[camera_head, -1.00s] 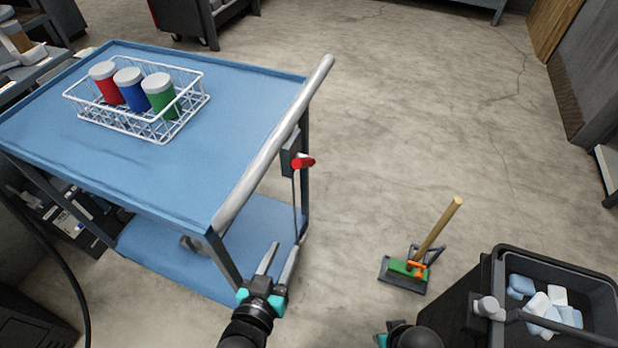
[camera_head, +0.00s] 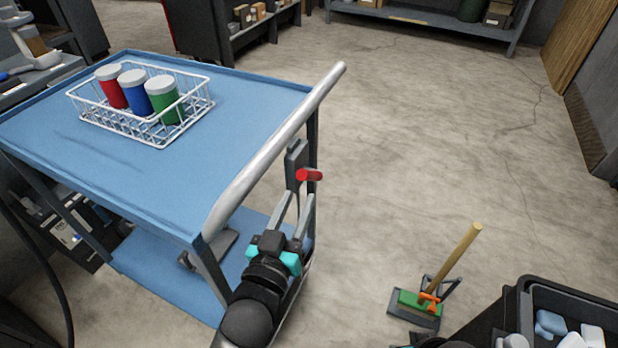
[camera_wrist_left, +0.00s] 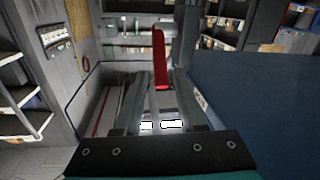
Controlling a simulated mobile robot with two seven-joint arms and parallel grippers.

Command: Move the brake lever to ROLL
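In the left wrist view the red handle (camera_wrist_left: 159,60) stands upright between the open fingers (camera_wrist_left: 164,85), slightly left of centre. I see no contact. No ROLL marking is readable.
A white wire basket (camera_head: 120,125) with red, blue and green jars stands on the cart top. The silver push bar (camera_head: 285,140) runs above the lever. A brush with a wooden handle (camera_head: 457,258) and a dark bin (camera_head: 530,300) stand at right. The floor between is clear.

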